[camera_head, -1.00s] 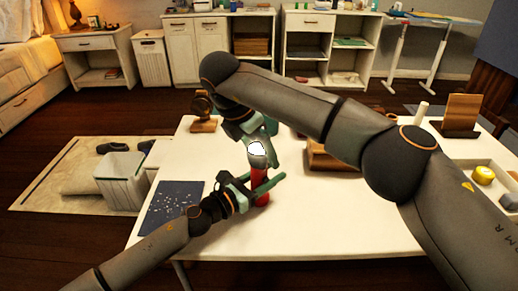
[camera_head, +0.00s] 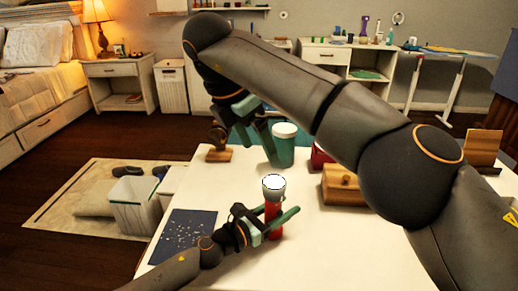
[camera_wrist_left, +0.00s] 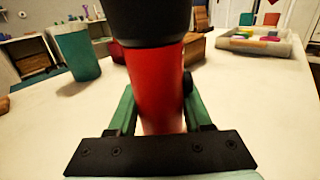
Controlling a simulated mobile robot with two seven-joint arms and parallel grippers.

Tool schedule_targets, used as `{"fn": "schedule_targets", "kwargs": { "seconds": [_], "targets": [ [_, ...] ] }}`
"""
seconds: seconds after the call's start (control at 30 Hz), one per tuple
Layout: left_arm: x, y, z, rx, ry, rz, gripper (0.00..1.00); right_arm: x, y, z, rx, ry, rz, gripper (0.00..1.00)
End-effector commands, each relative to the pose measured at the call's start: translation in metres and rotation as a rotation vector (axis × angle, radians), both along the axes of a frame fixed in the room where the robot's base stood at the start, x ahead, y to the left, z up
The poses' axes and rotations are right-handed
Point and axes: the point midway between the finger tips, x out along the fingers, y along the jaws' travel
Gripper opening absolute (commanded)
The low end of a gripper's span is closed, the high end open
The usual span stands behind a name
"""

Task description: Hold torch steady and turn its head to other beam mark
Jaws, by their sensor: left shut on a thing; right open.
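The torch (camera_head: 273,216) stands upright on the white table, with a red body and a pale, bright head (camera_head: 274,187) on top. In the left wrist view its red body (camera_wrist_left: 157,85) fills the middle, under a dark head (camera_wrist_left: 148,22). My left gripper (camera_head: 274,222) is shut on the red body from the left, low down. My right gripper (camera_head: 258,138) is open and empty, above and behind the torch, apart from its head. The beam marks cannot be made out.
A teal cup with a white lid (camera_head: 283,147) stands behind the torch. A wooden box (camera_head: 343,186) and a red container (camera_head: 321,156) are to the right. A dark blue speckled mat (camera_head: 187,234) lies at the left. The table's front right is clear.

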Motion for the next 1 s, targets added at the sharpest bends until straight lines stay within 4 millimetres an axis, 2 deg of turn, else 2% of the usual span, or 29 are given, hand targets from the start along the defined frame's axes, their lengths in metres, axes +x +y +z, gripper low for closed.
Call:
{"fn": "schedule_targets", "kwargs": {
  "seconds": [0.17, 0.2, 0.47, 0.5, 0.77, 1.0],
  "targets": [
    [0.000, 0.000, -0.001, 0.001, 0.001, 0.000, 0.00, 0.000, 0.000, 0.000, 0.000, 0.000, 0.000, 0.95],
    [0.000, 0.000, -0.001, 0.001, 0.001, 0.000, 0.53, 0.000, 0.000, 0.000, 0.000, 0.000, 0.000, 0.95],
    [0.000, 0.000, -0.001, 0.001, 0.001, 0.000, 0.82, 0.000, 0.000, -0.001, 0.000, 0.000, 0.000, 0.95],
    [0.000, 0.000, 0.000, 0.001, 0.001, 0.000, 0.85, 0.000, 0.000, -0.001, 0.000, 0.000, 0.000, 0.95],
    [-0.001, 0.001, 0.000, 0.000, 0.000, 0.000, 0.85, 0.000, 0.000, -0.001, 0.000, 0.000, 0.000, 0.95],
    [-0.017, 0.020, -0.001, 0.003, 0.001, 0.001, 0.85, 0.000, 0.000, 0.000, 0.000, 0.000, 0.000, 0.95]
  ]
}}
